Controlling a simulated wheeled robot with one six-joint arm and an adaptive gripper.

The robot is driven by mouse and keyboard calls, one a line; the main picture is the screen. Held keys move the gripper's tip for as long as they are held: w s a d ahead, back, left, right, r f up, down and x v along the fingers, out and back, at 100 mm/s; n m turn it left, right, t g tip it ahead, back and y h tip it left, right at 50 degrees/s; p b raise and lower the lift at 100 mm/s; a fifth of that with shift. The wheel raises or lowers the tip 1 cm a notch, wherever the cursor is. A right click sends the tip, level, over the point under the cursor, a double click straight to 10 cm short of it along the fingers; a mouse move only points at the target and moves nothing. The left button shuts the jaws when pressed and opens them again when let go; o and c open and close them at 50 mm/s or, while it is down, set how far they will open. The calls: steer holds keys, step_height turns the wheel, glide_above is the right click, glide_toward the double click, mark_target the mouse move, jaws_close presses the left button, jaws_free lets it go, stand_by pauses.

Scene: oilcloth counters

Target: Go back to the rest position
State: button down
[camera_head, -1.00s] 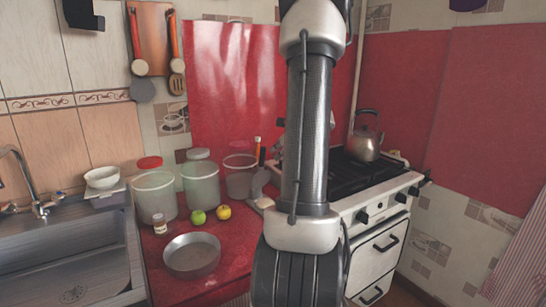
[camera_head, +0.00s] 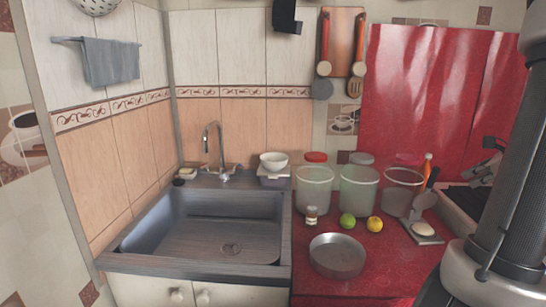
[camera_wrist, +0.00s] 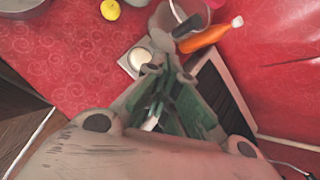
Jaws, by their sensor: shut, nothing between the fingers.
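My gripper (camera_wrist: 168,78) shows in the wrist view with its fingers together and nothing between them. It hangs above the red counter, near a small tray with a white, rounded thing on it (camera_wrist: 139,60) and an orange bottle (camera_wrist: 205,36). It touches neither as far as I can see. In the head view my arm stands at the right edge and hides part of the stove side.
The red counter (camera_head: 305,272) holds a metal pan (camera_head: 337,257), a green fruit (camera_head: 347,221), a yellow apple (camera_head: 375,224), a small jar (camera_head: 311,215) and canisters (camera_head: 314,190). An empty sink (camera_head: 220,232) lies left. The stove (camera_head: 462,205) is at right.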

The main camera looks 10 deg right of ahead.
steer(key=s+a+n+g+y, duration=0.1)
steer(key=s+a+n+g, duration=0.3)
steer(key=a+n, duration=0.45)
steer(key=s+a+n+g+y, duration=0.1)
steer(key=s+a+n+g, duration=0.1)
steer(key=s+a+n, duration=0.6)
steer(key=a+r+n+h, duration=0.1)
steer(key=a+r+n, duration=0.1)
steer(key=a+n, duration=0.4)
steer(key=s+a+r+n+t, duration=0.1)
steer(key=a+r+n, duration=0.1)
steer(key=a+n, duration=0.5)
steer(key=shift+r+n+h, duration=0.35)
steer(key=shift+n+h, duration=0.05)
steer(key=shift+n, duration=0.35)
